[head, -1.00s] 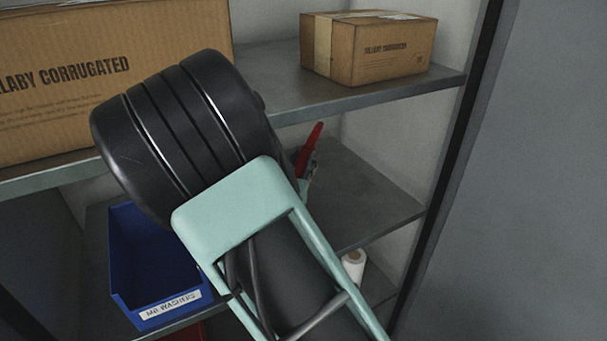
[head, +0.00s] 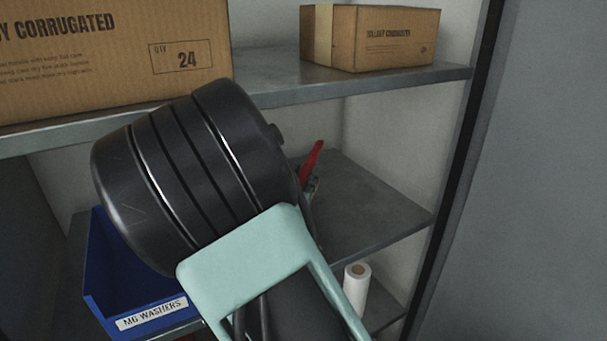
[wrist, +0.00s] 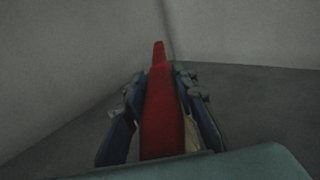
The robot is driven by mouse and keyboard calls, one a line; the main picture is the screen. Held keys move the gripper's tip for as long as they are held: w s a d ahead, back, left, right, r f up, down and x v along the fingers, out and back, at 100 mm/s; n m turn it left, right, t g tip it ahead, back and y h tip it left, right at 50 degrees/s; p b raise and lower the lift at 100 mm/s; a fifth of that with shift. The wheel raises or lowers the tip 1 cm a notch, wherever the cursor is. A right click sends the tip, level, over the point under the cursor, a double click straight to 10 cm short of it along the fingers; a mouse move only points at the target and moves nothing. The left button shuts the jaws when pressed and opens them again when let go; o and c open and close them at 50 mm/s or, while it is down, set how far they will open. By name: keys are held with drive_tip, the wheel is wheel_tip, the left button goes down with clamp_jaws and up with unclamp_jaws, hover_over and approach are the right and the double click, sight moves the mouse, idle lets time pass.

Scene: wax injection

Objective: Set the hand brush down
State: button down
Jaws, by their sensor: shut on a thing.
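The hand brush (wrist: 162,110) shows in the wrist view as a long red shape running away from me between the two fingers. Its red end also shows in the head view (head: 312,157), beyond my arm. My gripper (wrist: 160,95) is shut on the brush, one finger on each side. In the head view my arm hides most of the gripper (head: 313,184) and the rest of the brush. The brush is over the middle shelf (head: 375,208), near the back wall. I cannot tell whether it touches the shelf.
A blue bin (head: 125,290) labelled M6 washers stands left on the middle shelf. A large carton (head: 110,60) and a small carton (head: 375,38) stand on the upper shelf (head: 290,88). A white roll (head: 356,288) is below. The middle shelf's right part looks clear.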

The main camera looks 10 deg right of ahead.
drive_tip(key=shift+f+b, duration=0.4)
drive_tip(key=shift+f, duration=0.4)
drive_tip(key=shift+f+b, duration=0.45)
drive_tip(key=shift+f, duration=0.15)
drive_tip(key=shift+f, duration=0.15)
drive_tip(key=shift+s+f+b, duration=0.15)
drive_tip(key=shift+f+b, duration=0.15)
drive_tip(key=shift+f, duration=0.15)
drive_tip(key=c, duration=1.5)
unclamp_jaws()
drive_tip(key=shift+a, duration=0.1)
